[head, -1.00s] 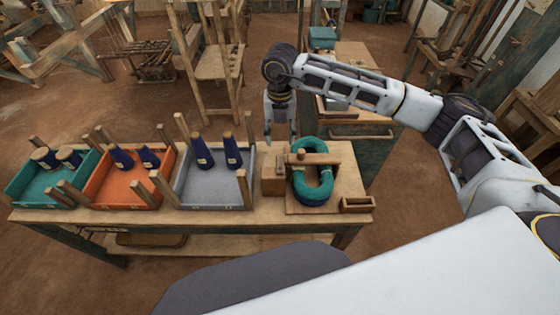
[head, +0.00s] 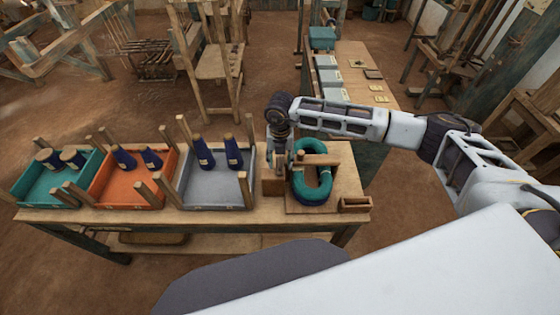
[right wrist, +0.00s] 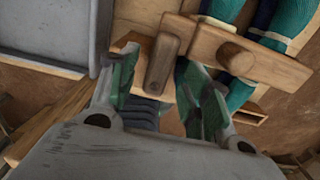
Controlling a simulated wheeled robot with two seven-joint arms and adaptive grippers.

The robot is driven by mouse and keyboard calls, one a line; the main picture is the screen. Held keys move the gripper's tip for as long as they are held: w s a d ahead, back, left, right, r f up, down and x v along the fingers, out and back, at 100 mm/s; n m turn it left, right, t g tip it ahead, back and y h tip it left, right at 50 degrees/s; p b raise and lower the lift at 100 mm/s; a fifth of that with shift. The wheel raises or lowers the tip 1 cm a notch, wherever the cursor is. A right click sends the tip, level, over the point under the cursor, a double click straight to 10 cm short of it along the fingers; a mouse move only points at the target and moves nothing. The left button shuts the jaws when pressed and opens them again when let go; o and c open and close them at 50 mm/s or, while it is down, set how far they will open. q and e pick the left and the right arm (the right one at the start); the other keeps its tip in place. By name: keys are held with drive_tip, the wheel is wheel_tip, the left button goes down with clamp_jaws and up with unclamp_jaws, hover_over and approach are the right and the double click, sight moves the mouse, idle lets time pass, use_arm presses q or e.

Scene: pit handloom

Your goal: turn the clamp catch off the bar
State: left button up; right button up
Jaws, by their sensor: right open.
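A teal hank of yarn (head: 313,186) lies on a wooden board, with a wooden bar (head: 322,159) across it. In the right wrist view the bar (right wrist: 255,62) crosses the teal strands. The catch (right wrist: 162,62), a short brown wooden piece with a round pivot, lies by the bar's left end, over a wooden block (head: 272,187). My right gripper (head: 281,166) is over the block. In the right wrist view its open fingers (right wrist: 165,88) stand on either side of the catch; contact cannot be told. The gripper hides the catch in the head view. My left gripper is not in view.
Left of the block stand a grey tray (head: 216,206), an orange tray (head: 128,203) and a teal tray (head: 48,203), with posts and dark cones. A small wooden box (head: 355,204) sits at the table's right end. A side bench (head: 362,98) stands behind.

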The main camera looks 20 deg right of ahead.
drive_tip(key=shift+f, duration=1)
drive_tip(key=c, duration=1)
